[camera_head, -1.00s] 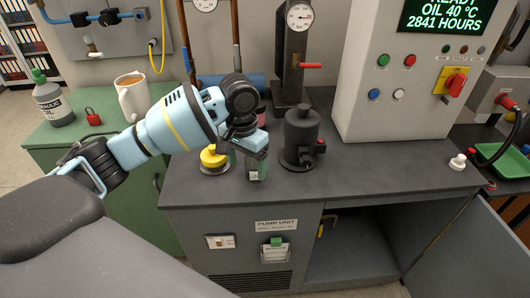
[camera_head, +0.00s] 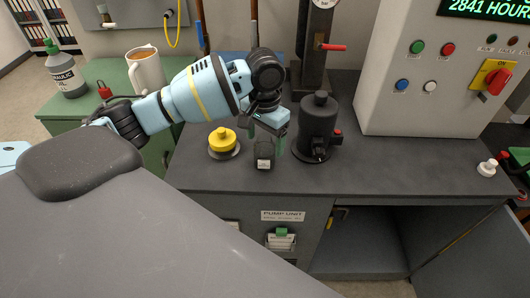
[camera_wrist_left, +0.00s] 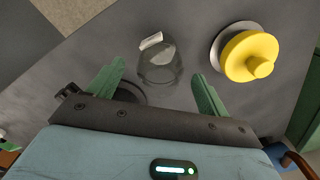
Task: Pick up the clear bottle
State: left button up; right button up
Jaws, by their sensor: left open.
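The clear bottle (camera_head: 264,157) is a small, see-through, dark-looking vessel with a white label, upright on the grey bench top (camera_head: 210,175). It also shows in the left wrist view (camera_wrist_left: 160,66), ahead of the gripper. My left gripper (camera_head: 268,138) is open with green fingers, just behind and above the bottle in the head view. In the left wrist view the bottle appears between the two spread fingers (camera_wrist_left: 160,74), with no visible contact. Its exact distance from the fingertips is hard to tell. My right gripper is not in view.
A yellow knob on a round base (camera_head: 222,141) stands just left of the bottle. A dark cylindrical unit (camera_head: 319,125) stands close on the right. The control cabinet (camera_head: 425,100) is farther right. The bench front edge is near; its front centre is clear.

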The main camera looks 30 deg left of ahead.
aim_at(265, 152)
pick_arm(q)
notch_tip(265, 152, down, 5)
dwell(0.3)
jog(key=c, duration=1.1)
